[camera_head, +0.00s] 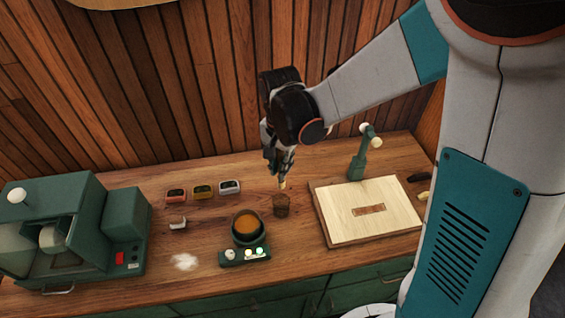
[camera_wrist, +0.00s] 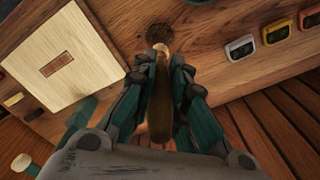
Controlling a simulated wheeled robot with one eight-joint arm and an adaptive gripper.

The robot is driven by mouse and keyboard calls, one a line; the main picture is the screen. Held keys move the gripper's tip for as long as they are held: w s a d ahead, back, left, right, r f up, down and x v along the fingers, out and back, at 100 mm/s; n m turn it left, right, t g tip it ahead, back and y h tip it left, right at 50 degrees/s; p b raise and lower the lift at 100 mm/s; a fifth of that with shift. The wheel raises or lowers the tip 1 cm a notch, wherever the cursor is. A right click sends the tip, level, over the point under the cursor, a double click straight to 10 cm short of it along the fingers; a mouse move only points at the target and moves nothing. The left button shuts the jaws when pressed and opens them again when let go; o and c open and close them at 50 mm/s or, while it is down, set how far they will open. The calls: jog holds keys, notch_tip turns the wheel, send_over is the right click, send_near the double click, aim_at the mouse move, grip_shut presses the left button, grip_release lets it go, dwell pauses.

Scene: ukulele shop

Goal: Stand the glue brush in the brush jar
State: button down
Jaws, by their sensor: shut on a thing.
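My gripper (camera_head: 281,168) is shut on the glue brush (camera_wrist: 160,108), with the jaws pointing down over the counter. In the wrist view the brush's brown handle lies between the two teal-and-black fingers (camera_wrist: 163,66). Its pale lower end (camera_head: 283,184) sticks out below the fingertips. The small brown brush jar (camera_head: 281,206) stands on the counter right below this end, and it also shows in the wrist view (camera_wrist: 157,30) just past the fingertips.
A glue pot (camera_head: 247,227) with amber contents stands left of the jar. Three small boxes (camera_head: 203,191) sit behind left. A green machine (camera_head: 70,240) fills the far left.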

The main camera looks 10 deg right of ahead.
notch_tip(320, 180, down, 11)
jog(key=b, duration=0.8)
dwell(0.5)
jog(key=shift+f, duration=0.1)
jog(key=c, duration=1.5)
grip_release()
jog(key=shift+c, duration=0.2)
notch_tip(320, 180, up, 12)
jog(key=shift+s+r, duration=0.1)
jog(key=s+d+f+n+t+b, duration=0.1)
jog(key=s+d+n+t+b, duration=0.6)
jog(key=s+d, duration=0.3)
jog(key=s+n+b, duration=0.1)
jog(key=s, duration=0.3)
jog(key=shift+d+f, duration=0.15)
jog(key=shift+f, duration=0.2)
